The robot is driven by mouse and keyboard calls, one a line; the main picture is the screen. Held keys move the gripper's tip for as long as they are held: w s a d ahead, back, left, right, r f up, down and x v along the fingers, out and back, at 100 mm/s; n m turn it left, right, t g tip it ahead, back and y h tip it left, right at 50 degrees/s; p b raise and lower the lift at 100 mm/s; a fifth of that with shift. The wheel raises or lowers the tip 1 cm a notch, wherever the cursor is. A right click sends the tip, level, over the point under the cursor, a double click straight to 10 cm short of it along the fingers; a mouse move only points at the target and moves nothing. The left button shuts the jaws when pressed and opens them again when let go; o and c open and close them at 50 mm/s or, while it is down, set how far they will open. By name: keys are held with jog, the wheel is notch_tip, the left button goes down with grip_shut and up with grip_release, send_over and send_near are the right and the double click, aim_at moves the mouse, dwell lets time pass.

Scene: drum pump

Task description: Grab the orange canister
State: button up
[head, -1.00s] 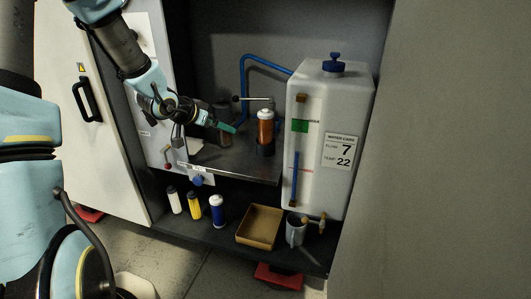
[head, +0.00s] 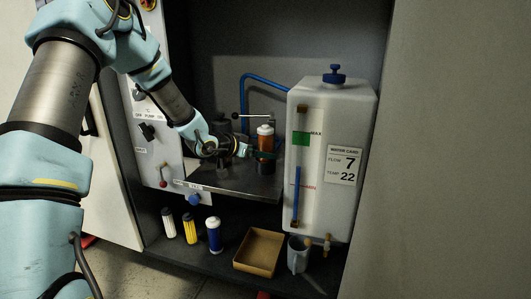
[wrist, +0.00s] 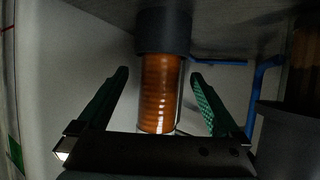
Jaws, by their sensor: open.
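The orange canister (head: 265,141) has a white top and stands upright on the metal shelf, its base in a dark round holder. In the wrist view the canister (wrist: 162,95) appears between the two green fingers of my gripper (wrist: 160,88), with its dark holder (wrist: 164,32) at the top of the picture. A gap shows between each finger and the canister. My gripper also shows in the head view (head: 262,154), open at the canister's side. The far finger is partly hidden there.
A white water tank (head: 325,200) with a blue cap stands close on the right. A metal lever (head: 243,116) is behind the canister.

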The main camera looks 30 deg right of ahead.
jog(key=shift+x, duration=1.55)
jog(key=shift+c, duration=0.2)
grip_shut()
